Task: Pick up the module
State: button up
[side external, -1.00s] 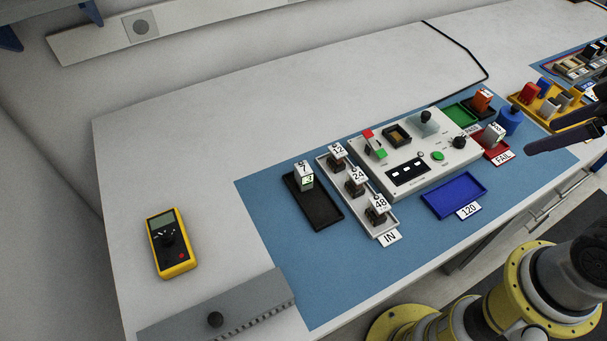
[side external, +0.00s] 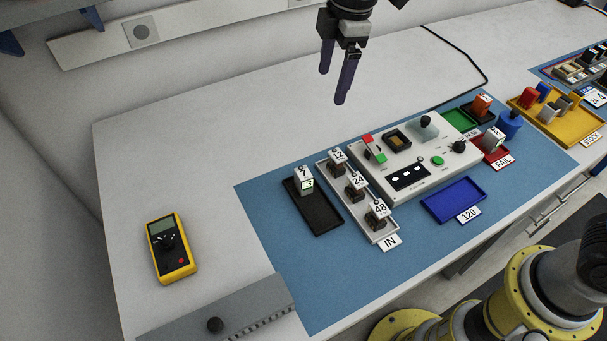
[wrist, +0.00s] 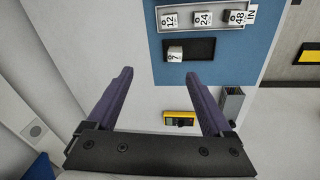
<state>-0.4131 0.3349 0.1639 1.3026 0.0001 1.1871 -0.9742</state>
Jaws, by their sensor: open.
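The task's word "module" fits several white-labelled blocks. One marked 7 (side external: 304,182) stands upright in a black tray (side external: 324,219); it also shows in the wrist view (wrist: 175,54). Modules marked 12 (side external: 337,161), 24 (side external: 356,184) and 48 (side external: 377,212) stand in a row in the light IN tray (side external: 366,226). Another white-labelled block (side external: 493,139) stands in the red FAIL tray (side external: 490,155). My gripper (side external: 333,86) is open and empty, high above the bench behind the trays. In the wrist view its fingers (wrist: 160,74) are spread, short of the black tray.
A grey test panel (side external: 412,163) with knobs and a lever stands right of the IN tray. An empty blue tray (side external: 454,200) lies in front of it. A yellow multimeter (side external: 172,248) and a grey box (side external: 225,308) are at left.

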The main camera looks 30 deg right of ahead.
jog(key=n+g, duration=0.1)
jog(key=g, duration=0.1)
send_near(304, 173)
jog(key=shift+h, duration=0.4)
jog(key=f, duration=0.2)
jog(key=a+f, duration=0.1)
jog(key=f, duration=0.2)
jog(key=shift+s+a+f, duration=0.1)
jog(key=shift+s+a, duration=0.05)
jog(key=shift+d+f, duration=0.15)
jog(key=shift+f, duration=1.2)
jog(key=shift+d+f, duration=0.1)
jog(key=shift+f, duration=1.3)
grip_shut()
